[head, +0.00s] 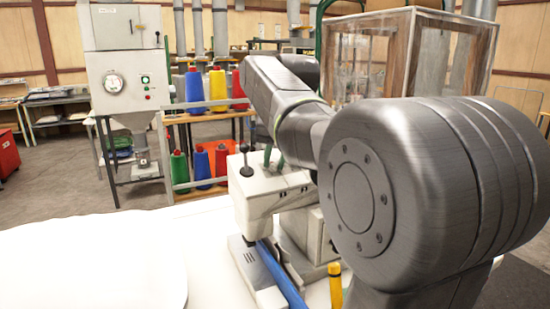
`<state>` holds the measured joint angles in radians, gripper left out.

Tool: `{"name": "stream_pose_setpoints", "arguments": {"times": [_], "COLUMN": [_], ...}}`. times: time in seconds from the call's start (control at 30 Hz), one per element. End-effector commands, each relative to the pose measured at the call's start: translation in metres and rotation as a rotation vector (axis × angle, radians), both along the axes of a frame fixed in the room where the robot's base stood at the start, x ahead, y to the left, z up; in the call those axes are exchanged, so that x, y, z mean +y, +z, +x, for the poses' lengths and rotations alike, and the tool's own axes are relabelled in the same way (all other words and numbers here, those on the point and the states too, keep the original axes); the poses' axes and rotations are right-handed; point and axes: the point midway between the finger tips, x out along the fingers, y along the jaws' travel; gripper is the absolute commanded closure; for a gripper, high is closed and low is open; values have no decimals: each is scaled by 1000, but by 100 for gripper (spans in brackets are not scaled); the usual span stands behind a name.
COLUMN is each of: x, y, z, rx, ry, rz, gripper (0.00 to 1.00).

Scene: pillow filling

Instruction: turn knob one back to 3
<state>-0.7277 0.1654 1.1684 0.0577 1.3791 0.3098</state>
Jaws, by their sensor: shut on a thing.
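A white sewing machine (265,192) stands on the white table just left of my arm.
A blue strip (282,276) runs forward from under the machine. A yellow-topped object (335,282) stands near the front. A large white surface (90,265) fills the left foreground. Behind are a grey cabinet (125,70), a rack of coloured cones (217,84) and a clear-walled box (405,60).

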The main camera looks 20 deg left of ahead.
Motion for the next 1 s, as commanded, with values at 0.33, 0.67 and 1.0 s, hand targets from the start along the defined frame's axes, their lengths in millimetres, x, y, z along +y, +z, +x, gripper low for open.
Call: {"name": "stream_pose_setpoints", "arguments": {"times": [0.33,0.67,1.0], "x": [0,0,0], "y": [4,4,3], "z": [1,1,2], "rx": [-44,-125,-209], "ry": [165,453,755], "rz": [-38,-106,-178], "gripper": [100,100,100]}}
